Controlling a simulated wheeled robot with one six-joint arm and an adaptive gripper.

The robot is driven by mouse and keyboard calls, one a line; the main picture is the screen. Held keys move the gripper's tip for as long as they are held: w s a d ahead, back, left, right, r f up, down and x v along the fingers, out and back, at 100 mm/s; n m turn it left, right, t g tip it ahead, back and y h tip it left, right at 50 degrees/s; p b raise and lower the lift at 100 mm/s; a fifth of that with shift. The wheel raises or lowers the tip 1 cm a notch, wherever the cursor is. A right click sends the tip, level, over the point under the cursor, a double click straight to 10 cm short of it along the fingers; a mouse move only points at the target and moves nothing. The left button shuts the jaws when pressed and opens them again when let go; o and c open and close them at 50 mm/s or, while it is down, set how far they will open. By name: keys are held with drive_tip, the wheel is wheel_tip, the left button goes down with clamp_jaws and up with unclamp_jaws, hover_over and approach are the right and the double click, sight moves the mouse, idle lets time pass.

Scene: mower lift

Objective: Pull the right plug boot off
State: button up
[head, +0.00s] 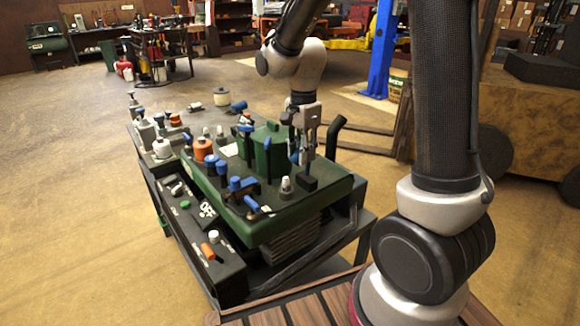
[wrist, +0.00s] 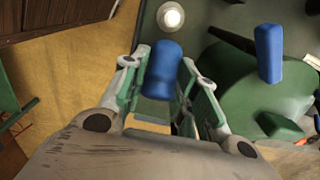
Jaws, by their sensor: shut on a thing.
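My gripper (head: 303,150) points down over the right part of the green mower deck (head: 335,192). In the wrist view, my gripper (wrist: 160,64) has its two fingers on either side of a blue boot (wrist: 163,72) and is shut on it. A bit of blue (head: 294,157) shows beside the fingers in the head view. The boot's lower end is hidden, so I cannot tell whether it sits on its plug or is clear of it.
A pale round-topped fitting (wrist: 171,15) stands bare near the held boot. Another blue piece (wrist: 268,52) rises close to the green engine cover (wrist: 235,95). Several blue and orange parts crowd the deck's left side. A black control panel (head: 195,225) runs along the front.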

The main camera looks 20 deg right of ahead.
drive_tip(key=shift+w+d, duration=0.25)
drive_tip(key=shift+d, duration=0.45)
drive_tip(key=shift+w+d, duration=0.2)
drive_tip(key=shift+d, duration=0.45)
drive_tip(key=shift+w+d+f, duration=0.15)
drive_tip(key=shift+w+d, duration=0.05)
drive_tip(key=shift+d, duration=0.35)
drive_tip(key=shift+w+d+f, duration=0.15)
drive_tip(key=shift+d, duration=0.35)
drive_tip(key=shift+c, duration=0.2)
drive_tip(key=o, duration=0.7)
drive_tip(key=shift+o, duration=0.3)
wheel_tip(320, 180, up, 7)
